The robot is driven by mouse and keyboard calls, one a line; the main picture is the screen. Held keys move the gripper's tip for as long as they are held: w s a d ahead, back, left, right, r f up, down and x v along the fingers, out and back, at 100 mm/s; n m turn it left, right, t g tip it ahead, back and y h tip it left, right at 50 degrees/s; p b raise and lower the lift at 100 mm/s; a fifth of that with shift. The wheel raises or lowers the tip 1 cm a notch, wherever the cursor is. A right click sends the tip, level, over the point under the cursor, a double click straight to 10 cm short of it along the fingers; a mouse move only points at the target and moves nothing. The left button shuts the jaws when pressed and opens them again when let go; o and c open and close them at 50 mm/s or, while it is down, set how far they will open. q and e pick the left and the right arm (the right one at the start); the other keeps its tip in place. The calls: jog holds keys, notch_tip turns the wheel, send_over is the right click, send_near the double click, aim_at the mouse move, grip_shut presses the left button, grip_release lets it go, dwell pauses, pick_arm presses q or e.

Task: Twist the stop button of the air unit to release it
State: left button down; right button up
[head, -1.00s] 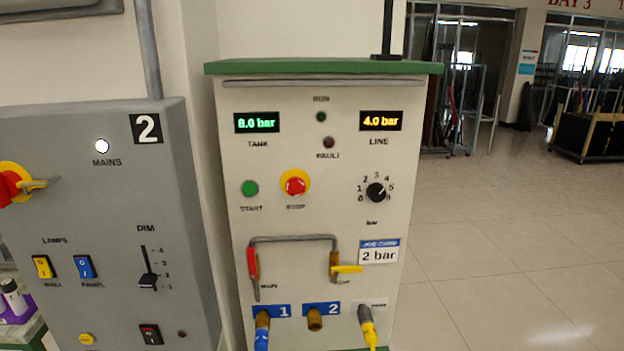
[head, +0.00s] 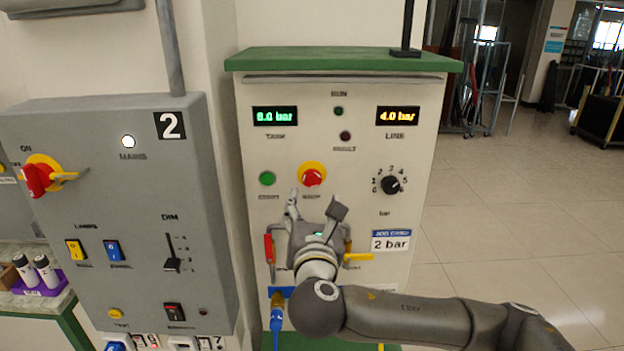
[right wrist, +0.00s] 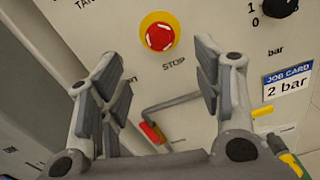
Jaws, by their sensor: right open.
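The air unit (head: 345,140) is a cream cabinet with a green top. Its red stop button (head: 312,176) sits on a yellow round base, left of centre on the panel. In the right wrist view the stop button (right wrist: 159,37) shows white marks on its face, ahead of and between my fingers. My right gripper (head: 316,203) is open and empty, just below the button in the head view and apart from it. Its two spread fingers also show in the right wrist view (right wrist: 158,85). My left gripper is not in view.
A green start button (head: 267,178) is left of the stop button, a black dial (head: 390,185) right. A red-handled pipe (head: 269,248) and yellow valve lever (head: 358,257) flank my gripper below. A grey mains box (head: 120,220) stands left. Open floor lies right.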

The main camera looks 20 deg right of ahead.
aim_at(312, 181)
jog(key=p+x, duration=0.3)
jog(key=x, duration=0.6)
jog(key=shift+p, duration=0.35)
jog(key=shift+x, duration=0.75)
jog(key=shift+f, duration=0.15)
